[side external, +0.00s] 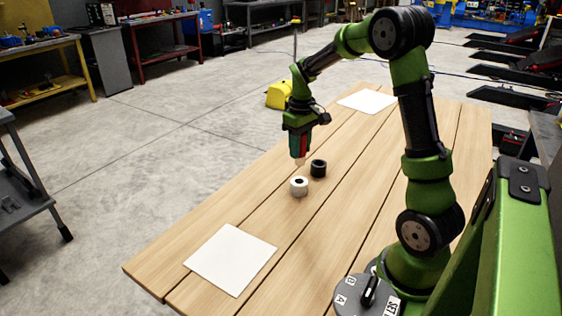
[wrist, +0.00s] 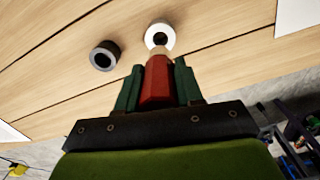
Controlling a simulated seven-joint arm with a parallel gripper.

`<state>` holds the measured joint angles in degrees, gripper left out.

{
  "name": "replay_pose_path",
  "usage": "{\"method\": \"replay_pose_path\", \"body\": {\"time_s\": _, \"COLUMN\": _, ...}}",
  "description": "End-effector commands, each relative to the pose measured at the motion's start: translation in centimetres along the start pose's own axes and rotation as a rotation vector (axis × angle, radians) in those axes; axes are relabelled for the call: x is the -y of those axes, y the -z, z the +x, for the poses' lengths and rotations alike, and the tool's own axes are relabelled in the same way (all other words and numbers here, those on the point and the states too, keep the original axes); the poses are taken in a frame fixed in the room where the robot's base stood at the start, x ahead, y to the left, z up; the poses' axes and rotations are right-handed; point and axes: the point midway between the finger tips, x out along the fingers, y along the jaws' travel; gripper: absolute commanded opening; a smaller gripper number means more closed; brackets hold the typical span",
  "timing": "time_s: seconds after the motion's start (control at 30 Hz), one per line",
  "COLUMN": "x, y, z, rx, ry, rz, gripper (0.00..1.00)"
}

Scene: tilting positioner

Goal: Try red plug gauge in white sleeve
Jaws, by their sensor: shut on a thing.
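My gripper (wrist: 157,82) is shut on the red plug gauge (wrist: 156,80), which shows between the green fingers in the wrist view. The gauge's pale tip points down towards the table. In the side view the gauge (side external: 304,146) hangs upright under my gripper (side external: 302,140). The white sleeve (side external: 298,187) stands on the table just below the gauge, its dark bore facing up. In the wrist view the white sleeve (wrist: 160,30) is just beyond the tip, which overlaps its near rim. The tip looks above the sleeve and not in the bore.
A black sleeve (side external: 318,168) stands close behind and right of the white one; it also shows in the wrist view (wrist: 104,55). White sheets lie on the table at the near left (side external: 231,260) and far end (side external: 367,101). The wooden table (side external: 340,220) is otherwise clear around the sleeves.

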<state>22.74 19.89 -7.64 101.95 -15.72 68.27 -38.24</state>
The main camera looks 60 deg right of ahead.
Motion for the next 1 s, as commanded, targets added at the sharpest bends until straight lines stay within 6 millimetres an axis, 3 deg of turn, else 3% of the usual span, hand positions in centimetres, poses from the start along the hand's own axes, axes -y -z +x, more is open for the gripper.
{"method": "replay_pose_path", "body": {"time_s": 0.6, "x": 0.1, "y": -0.1, "z": 4.3, "rx": 0.003, "ry": 0.002, "rz": -0.013, "gripper": 0.00}}
{"method": "replay_pose_path", "body": {"time_s": 1.0, "x": 0.1, "y": -0.1, "z": 4.7, "rx": 0.001, "ry": 0.002, "rz": -0.013, "gripper": 0.00}}
